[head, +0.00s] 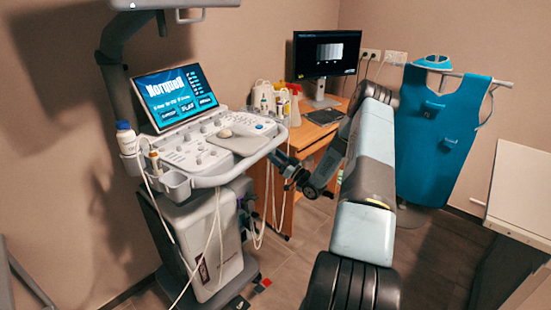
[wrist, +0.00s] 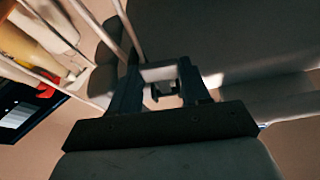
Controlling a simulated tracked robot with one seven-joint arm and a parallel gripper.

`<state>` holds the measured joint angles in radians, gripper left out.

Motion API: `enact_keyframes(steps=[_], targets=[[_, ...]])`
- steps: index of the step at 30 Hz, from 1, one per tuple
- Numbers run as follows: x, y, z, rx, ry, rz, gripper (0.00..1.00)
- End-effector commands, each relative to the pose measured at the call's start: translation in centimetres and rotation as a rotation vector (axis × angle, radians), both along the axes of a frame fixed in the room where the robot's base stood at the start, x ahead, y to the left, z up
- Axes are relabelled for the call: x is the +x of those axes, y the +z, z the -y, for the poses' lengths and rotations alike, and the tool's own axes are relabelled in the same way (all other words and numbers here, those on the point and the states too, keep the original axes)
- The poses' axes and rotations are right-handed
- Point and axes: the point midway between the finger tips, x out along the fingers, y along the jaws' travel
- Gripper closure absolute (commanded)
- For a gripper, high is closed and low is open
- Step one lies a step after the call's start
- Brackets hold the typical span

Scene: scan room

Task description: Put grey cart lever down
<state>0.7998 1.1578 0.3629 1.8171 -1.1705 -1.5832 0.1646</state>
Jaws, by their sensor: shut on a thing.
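The ultrasound cart (head: 205,150) stands left of centre in the head view, with a lit screen above its control panel. My gripper (head: 280,162) is low beside the right edge of the cart's panel; its fingertips are hard to make out there. In the wrist view my gripper (wrist: 156,78) has a dark finger on each side of a pale grey piece (wrist: 160,72) and is shut on it. This piece appears to be the grey cart lever; its full shape is hidden by the fingers. I cannot tell the lever apart in the head view.
A wooden desk (head: 312,140) with a monitor (head: 326,54) and bottles stands behind my arm. White cables (head: 217,235) hang from the cart. A blue apron (head: 437,140) hangs at the right. A pale table (head: 520,190) stands at the right edge. Some floor is open between.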

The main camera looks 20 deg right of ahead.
Motion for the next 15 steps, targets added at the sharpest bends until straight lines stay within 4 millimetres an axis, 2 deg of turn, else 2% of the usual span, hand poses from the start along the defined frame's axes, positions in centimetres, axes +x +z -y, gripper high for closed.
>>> enact_keyframes(steps=[15], targets=[[0.43,-0.23,0.71,-0.112,0.000,0.062,1.00]])
